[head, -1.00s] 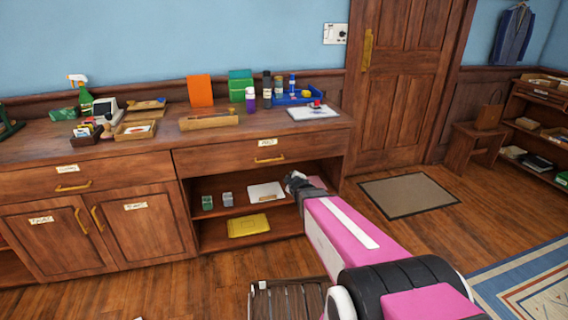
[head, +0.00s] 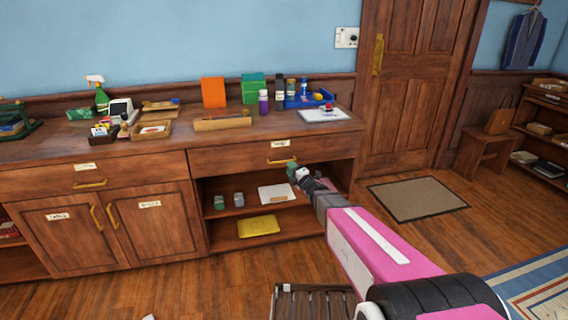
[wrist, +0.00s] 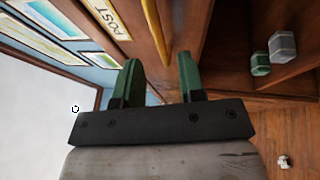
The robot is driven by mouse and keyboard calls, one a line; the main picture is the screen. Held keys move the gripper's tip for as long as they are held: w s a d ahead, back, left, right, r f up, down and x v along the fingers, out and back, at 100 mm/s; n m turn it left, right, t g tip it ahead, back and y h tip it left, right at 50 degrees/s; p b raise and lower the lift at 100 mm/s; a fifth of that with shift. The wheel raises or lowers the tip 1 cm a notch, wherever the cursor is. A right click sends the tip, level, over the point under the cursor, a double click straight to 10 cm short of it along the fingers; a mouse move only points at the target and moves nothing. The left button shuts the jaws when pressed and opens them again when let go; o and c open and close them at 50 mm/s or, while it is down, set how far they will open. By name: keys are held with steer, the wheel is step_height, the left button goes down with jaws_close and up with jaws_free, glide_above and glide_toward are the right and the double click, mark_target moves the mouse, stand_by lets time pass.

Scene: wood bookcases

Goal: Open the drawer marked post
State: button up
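The drawer marked post (head: 235,161) is the right drawer of the long wooden sideboard, and it is shut. Its paper label (head: 281,143) reads POST in the wrist view (wrist: 110,19). Its brass bar handle (head: 283,160) also shows in the wrist view (wrist: 157,28). My gripper (head: 293,169) is just below and right of the handle in the head view. In the wrist view its green fingers (wrist: 160,70) are apart with nothing between them. The handle lies ahead, in line with the gap; I cannot tell its exact distance from the tips.
Below the drawer is an open shelf with small boxes (head: 219,202), a paper (head: 276,193) and a yellow folder (head: 258,226). Another drawer (head: 50,185) and two cupboard doors are at left. A slatted wooden thing (head: 313,304) stands on the floor in front.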

mark_target(283, 161)
steer(key=x, duration=0.6)
steer(key=shift+a, duration=0.1)
jaws_close()
